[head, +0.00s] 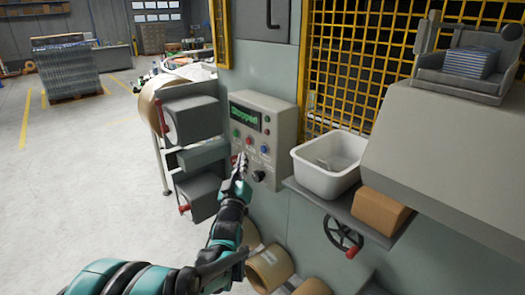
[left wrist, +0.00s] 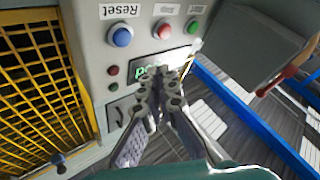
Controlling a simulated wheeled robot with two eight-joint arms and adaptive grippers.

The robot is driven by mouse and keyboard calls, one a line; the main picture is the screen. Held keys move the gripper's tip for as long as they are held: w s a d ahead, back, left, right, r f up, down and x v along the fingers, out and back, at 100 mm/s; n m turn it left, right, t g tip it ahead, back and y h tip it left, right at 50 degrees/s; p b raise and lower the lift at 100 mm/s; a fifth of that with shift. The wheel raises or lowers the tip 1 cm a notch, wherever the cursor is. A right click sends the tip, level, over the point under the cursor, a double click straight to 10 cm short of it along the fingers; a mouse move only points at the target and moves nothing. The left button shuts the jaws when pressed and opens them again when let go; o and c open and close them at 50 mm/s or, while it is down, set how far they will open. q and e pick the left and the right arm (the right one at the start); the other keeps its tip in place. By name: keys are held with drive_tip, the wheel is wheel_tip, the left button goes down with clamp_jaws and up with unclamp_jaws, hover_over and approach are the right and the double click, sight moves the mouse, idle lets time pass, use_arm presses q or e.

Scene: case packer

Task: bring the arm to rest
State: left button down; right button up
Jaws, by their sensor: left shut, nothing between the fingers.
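My left gripper (head: 241,165) is shut and empty, its fingertips in front of the lower left part of the control panel (head: 283,121) in the head view. In the left wrist view the shut fingers (left wrist: 165,80) cover part of the panel's green-lit display (left wrist: 152,70). The display (head: 246,117) reads "Stopped" in the head view. The left wrist view shows a blue button (left wrist: 122,36) labelled Reset, a red button (left wrist: 164,29) and a green button (left wrist: 194,26). I cannot tell whether the fingertips touch the panel. My right gripper is in neither view.
Grey boxes with red handles (head: 192,122) stick out left of the panel. A white bin (head: 329,160) and a brown carton (head: 381,210) rest on a shelf to the right, above a handwheel (head: 343,235). Tape rolls (head: 270,267) lie below. Open floor (head: 80,170) is at left.

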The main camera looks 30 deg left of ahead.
use_arm(q)
drive_tip(key=s+d+f+m+g+h, duration=0.3)
drive_tip(key=s+d+f, duration=0.15)
drive_tip(key=d, duration=0.25)
drive_tip(key=s+d+f+m+g+h, duration=0.25)
drive_tip(key=s+d+f, duration=0.2)
drive_tip(key=d, duration=0.25)
drive_tip(key=s+d+f+m+g, duration=0.1)
drive_tip(key=s+d+f+g, duration=0.1)
drive_tip(key=s+f, duration=0.2)
drive_tip(key=s+d+f+m+g+h, duration=0.1)
drive_tip(key=s+d+f+g, duration=0.2)
drive_tip(key=s, duration=0.4)
drive_tip(key=s+d+f+m+g+h, duration=0.1)
drive_tip(key=s+d+f+m+g, duration=0.1)
drive_tip(key=s+f, duration=0.3)
drive_tip(key=shift+s+d+b, duration=0.3)
drive_tip(key=shift+s, duration=0.5)
